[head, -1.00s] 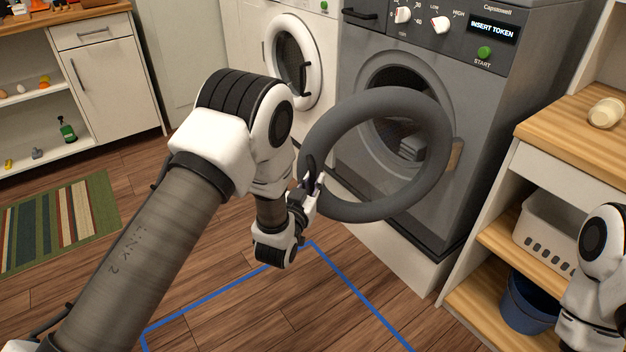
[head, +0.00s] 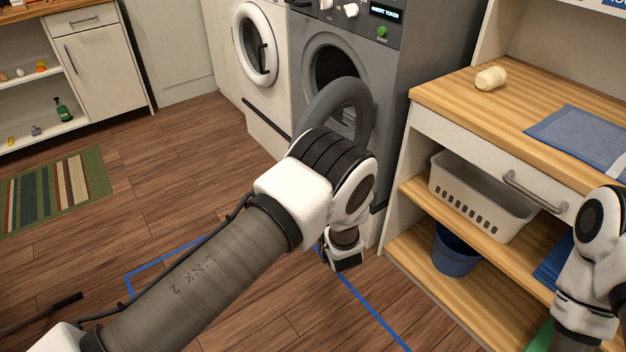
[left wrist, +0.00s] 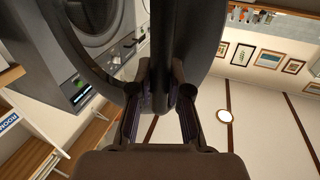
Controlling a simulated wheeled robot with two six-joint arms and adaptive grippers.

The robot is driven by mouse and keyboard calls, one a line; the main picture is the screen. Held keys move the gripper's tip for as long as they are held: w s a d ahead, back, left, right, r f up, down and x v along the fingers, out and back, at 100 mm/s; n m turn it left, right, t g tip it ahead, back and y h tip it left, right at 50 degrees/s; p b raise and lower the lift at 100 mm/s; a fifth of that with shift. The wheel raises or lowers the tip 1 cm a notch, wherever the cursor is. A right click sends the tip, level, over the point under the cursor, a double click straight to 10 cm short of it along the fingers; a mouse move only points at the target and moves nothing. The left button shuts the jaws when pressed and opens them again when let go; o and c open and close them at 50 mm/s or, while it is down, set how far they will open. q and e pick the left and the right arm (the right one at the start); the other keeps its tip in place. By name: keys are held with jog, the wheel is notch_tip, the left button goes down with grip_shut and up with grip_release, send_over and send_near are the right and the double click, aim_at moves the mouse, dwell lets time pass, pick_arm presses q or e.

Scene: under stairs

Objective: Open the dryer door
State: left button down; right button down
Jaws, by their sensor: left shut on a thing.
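The grey dryer (head: 392,88) stands at the back centre of the head view, with a dark drum opening (head: 338,62) showing. Its grey ring-shaped door (head: 343,92) stands swung out from the front, partly hidden behind my left arm. In the left wrist view, my left gripper (left wrist: 168,88) is shut on the dark door handle (left wrist: 172,45), with a finger on either side, and the door ring (left wrist: 68,45) curves past on the left. In the head view my left gripper is hidden behind its own arm. My right arm shows at the right edge; its gripper is out of frame.
A white machine (head: 262,85) with a round door stands left of the dryer. A wooden-topped counter (head: 460,95) with a drawer, white basket (head: 478,195) and blue bucket (head: 455,250) is close on the right. The wooden floor (head: 150,180) at left is mostly open.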

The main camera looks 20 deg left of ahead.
pick_arm(q)
jog(key=shift+s+d, duration=0.1)
jog(key=shift+d, duration=0.3)
jog(key=shift+f, duration=0.1)
jog(key=c, duration=1.1)
grip_release()
